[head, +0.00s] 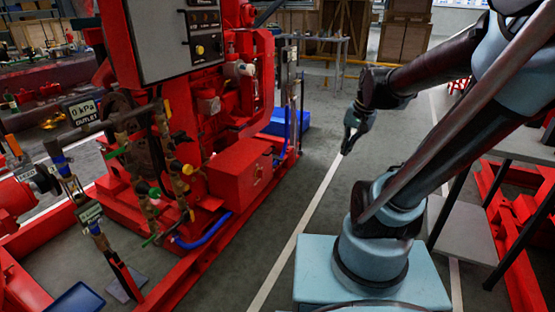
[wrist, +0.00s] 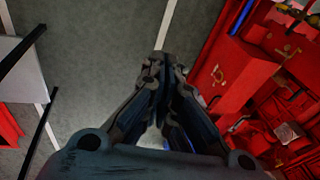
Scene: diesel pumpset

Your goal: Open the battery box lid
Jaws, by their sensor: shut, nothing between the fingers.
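The red battery box (head: 243,178) sits low on the red pumpset frame, left of centre in the head view. Its flat lid (head: 238,154) looks closed, and a small latch or handle shows on the side facing my arm. In the wrist view the battery box (wrist: 242,75) is at the right, with a yellowish latch on its near face. My gripper (head: 346,151) hangs fingers down over the floor, to the right of the box and clear of it. Its fingers (wrist: 158,62) are shut and empty.
A grey control panel (head: 168,35) stands above the red engine. Red base rails (head: 195,260) edge the pumpset. A blue bin (head: 288,123) lies behind the box. Bare floor with a white line (head: 300,226) separates the pumpset from my base. A table stands at the right.

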